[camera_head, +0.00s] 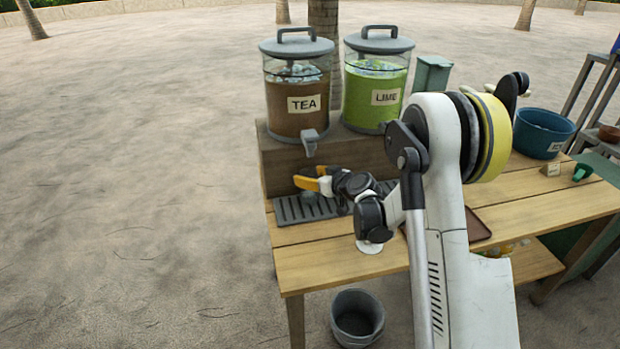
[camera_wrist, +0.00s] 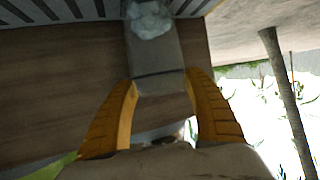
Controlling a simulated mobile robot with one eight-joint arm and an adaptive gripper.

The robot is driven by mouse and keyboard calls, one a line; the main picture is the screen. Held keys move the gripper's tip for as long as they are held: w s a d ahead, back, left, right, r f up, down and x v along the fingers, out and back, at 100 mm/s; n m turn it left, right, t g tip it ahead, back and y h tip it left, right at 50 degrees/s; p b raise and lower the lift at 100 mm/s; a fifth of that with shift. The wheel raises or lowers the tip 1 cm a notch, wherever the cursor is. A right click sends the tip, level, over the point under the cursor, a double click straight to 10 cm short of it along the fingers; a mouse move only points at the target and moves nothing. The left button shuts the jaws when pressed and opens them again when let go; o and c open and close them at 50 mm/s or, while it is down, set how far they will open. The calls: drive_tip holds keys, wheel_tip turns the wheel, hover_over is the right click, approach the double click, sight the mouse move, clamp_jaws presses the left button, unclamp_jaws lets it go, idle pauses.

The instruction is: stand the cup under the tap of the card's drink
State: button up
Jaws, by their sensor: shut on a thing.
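My gripper (camera_head: 311,184), with orange fingers, is at the drip tray (camera_head: 290,208), below the grey tap (camera_head: 310,140) of the TEA dispenser (camera_head: 297,88). In the wrist view my gripper (camera_wrist: 163,100) is shut on a clear greyish cup (camera_wrist: 157,62) with ice at its base. That view is upside down, with the tray slats at the top. The cup appears upright; I cannot tell whether it touches the tray. The cup barely shows in the head view. The LIME dispenser (camera_head: 372,85) stands to the right. A small card (camera_head: 550,170) stands on the table, its writing unreadable.
The dispensers stand on a wooden riser (camera_head: 275,165) on the table (camera_head: 330,270). A blue ice bucket (camera_head: 540,138) and a green scoop (camera_head: 583,172) are at the right. A grey bin (camera_head: 357,318) is on the sand below. My arm hides the table's middle.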

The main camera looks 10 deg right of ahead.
drive_tip(key=shift+f, duration=0.15)
drive_tip(key=o, duration=1.4)
